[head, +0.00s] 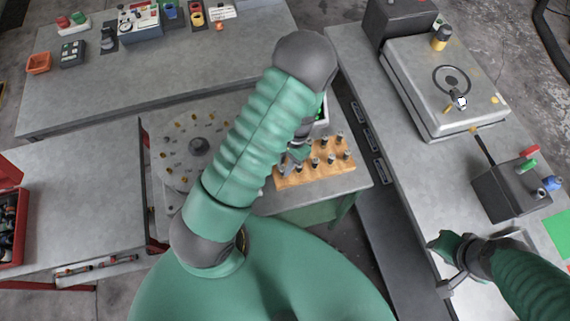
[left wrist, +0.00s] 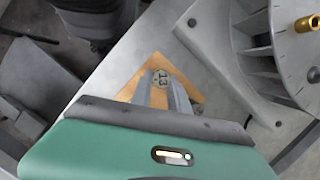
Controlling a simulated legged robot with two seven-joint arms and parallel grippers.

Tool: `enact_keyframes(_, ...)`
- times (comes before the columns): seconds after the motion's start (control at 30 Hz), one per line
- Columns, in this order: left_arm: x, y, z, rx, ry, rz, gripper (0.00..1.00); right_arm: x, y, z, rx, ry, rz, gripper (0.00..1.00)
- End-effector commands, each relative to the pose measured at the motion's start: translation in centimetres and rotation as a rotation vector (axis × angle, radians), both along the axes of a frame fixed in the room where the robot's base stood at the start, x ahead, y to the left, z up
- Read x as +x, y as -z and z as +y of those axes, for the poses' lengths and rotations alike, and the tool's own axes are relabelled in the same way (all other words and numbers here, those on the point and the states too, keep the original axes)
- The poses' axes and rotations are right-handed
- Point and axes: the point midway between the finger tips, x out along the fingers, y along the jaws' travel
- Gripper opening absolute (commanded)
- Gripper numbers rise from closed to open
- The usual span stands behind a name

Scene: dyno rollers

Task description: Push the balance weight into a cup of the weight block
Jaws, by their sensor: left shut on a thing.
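The weight block (head: 335,170) is a tan wooden board with several upright metal weights, on the grey table in the middle of the head view. In the left wrist view a tan corner of it (left wrist: 192,88) shows below my fingers. My left gripper (head: 287,168) is at the block's left end, partly hidden by my own arm. Whether the weight touches a cup is hidden. My right gripper (head: 447,270) is at the lower right, away from the block; its jaws are unclear.
A round grey disc (head: 185,150) with brass pieces stands left of the block. A metal machine (head: 415,105) and a dark box (head: 490,195) stand on the right bench.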

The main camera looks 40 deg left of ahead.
Motion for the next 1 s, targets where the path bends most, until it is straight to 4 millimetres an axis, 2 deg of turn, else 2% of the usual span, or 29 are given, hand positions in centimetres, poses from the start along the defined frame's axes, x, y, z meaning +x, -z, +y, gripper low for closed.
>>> enact_keyframes(0.27,0.0,0.6,0.0,0.000,0.000,0.000,0.00,0.0,0.4,0.0,0.000,0.000,0.000,0.36)
enact_keyframes(0.3,0.0,0.5,0.0,0.000,0.000,0.000,0.25,0.0,0.3,0.0,0.000,0.000,0.000,0.36)
enact_keyframes(0.47,0.0,0.5,0.0,0.000,0.000,0.000,0.46,0.0,0.3,0.0,0.000,0.000,0.000,0.36)
enact_keyframes(0.8,0.1,0.3,0.0,0.000,0.000,-0.001,0.47,0.0,0.4,0.0,0.000,0.000,0.000,0.36)
enact_keyframes(0.87,0.4,-0.3,0.0,0.000,0.000,-0.003,0.47,0.0,0.5,0.0,0.000,0.000,0.000,0.36)
enact_keyframes(1.0,1.4,-3.0,-0.1,0.000,0.001,-0.007,0.47,0.0,0.9,0.0,0.000,0.000,0.000,0.36)
